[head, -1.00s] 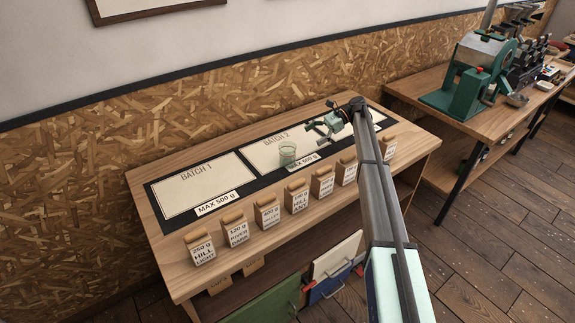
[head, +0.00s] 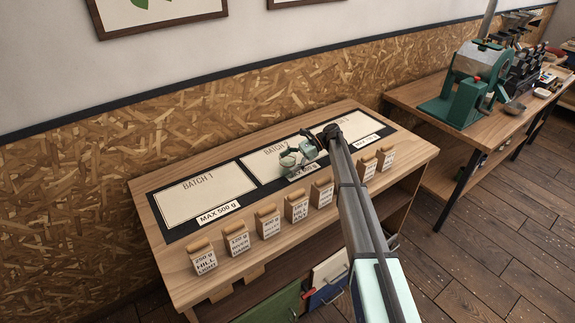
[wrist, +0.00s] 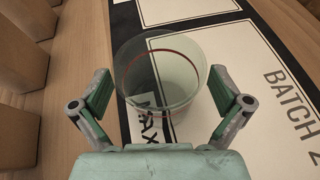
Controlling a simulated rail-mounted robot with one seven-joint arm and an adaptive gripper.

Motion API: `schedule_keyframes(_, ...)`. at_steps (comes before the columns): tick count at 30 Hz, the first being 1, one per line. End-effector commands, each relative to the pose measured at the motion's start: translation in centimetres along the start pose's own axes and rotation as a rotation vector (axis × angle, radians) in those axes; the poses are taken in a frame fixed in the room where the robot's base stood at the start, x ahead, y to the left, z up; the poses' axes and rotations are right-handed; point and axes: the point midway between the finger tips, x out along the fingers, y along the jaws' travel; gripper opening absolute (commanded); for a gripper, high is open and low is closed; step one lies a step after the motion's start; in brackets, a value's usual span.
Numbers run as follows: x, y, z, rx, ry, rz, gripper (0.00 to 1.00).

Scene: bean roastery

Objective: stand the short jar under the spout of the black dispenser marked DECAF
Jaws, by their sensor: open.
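The short jar is a clear, slightly green glass (wrist: 165,75) standing upright near the front edge of the BATCH 2 card. In the head view the jar (head: 288,160) shows just left of my gripper (head: 300,154). In the wrist view my gripper (wrist: 162,95) is open, one finger on each side of the jar. A gap shows between the jar and each finger, so they do not appear to close on it. No black dispenser marked DECAF can be made out in any view.
A row of labelled bean bags (head: 268,221) lines the table's front edge, close to my arm. The BATCH 1 card (head: 205,193) is bare. Framed pictures hang on the wall behind. A green roaster (head: 470,85) stands on another bench (head: 425,100) at the right.

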Motion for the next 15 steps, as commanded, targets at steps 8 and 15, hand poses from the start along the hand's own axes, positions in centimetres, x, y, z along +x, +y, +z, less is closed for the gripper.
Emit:
schedule_keyframes(8, 0.14, -0.03, -0.06, -0.001, 0.0, -0.001, 0.82)
schedule_keyframes(15, 0.14, -0.02, -0.06, 0.0, 0.0, 0.0, 0.3)
